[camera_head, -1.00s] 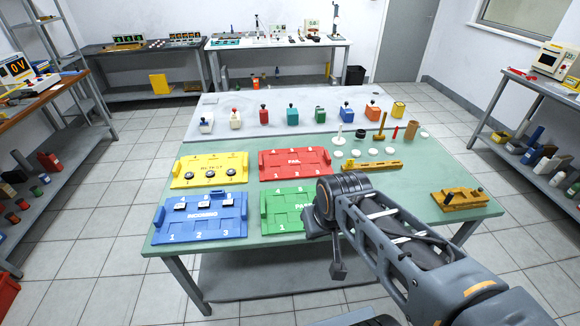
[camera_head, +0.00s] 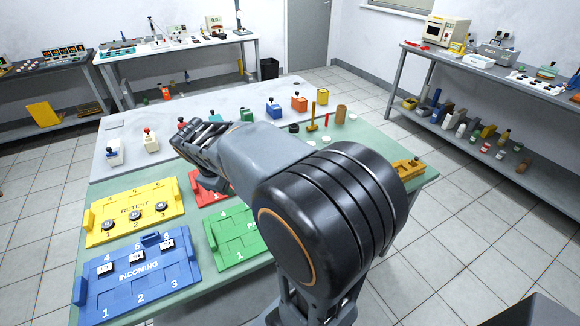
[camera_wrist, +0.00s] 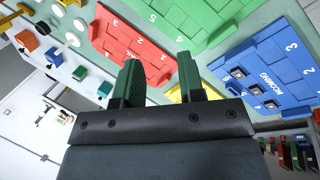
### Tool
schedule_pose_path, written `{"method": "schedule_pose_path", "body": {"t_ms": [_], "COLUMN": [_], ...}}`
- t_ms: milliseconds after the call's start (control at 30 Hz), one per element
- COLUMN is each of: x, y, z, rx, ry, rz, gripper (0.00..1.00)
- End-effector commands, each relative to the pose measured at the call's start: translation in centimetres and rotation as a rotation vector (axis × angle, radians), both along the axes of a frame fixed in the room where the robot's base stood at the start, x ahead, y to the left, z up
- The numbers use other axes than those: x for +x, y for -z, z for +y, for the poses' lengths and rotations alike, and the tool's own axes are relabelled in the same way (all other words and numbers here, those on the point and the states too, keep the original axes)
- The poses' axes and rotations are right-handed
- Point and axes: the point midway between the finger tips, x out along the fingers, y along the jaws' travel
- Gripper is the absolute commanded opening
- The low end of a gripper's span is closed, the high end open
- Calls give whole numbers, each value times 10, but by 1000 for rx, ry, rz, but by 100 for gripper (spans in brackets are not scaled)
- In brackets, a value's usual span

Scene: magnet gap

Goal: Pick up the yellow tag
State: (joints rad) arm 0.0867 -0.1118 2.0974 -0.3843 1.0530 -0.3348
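I cannot pick out a yellow tag for certain in either view. The yellow RETEST tray (camera_head: 115,203), holding several small round dark pieces, lies at the left of the green table. My gripper (camera_wrist: 160,82) has its two green fingers spread apart with nothing between them in the wrist view. In the head view, my gripper (camera_head: 192,143) is above the table by the red tray (camera_head: 205,198), and my arm covers much of the table's middle. The red tray also shows beyond the fingers in the wrist view (camera_wrist: 122,45).
The blue INCOMING tray (camera_head: 140,296) holds several small white-and-dark pieces. The green tray (camera_head: 240,258) is beside it, partly behind my arm. A crowded shelf unit (camera_head: 548,170) stands at the right.

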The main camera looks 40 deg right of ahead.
Motion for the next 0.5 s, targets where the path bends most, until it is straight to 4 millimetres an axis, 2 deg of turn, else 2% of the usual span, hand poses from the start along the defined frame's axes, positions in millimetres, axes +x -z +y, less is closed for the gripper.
{"method": "schedule_pose_path", "body": {"t_ms": [33, 200, 333, 500], "x": [22, 82, 116, 142], "y": [17, 51, 82, 118], "z": [-21, -94, -144, -194], "rx": [-70, -302, -435, -548], "ry": [-53, -247, -360, -459], "rz": [76, 348, 552, 775], "gripper": [36, 36, 36, 36]}}
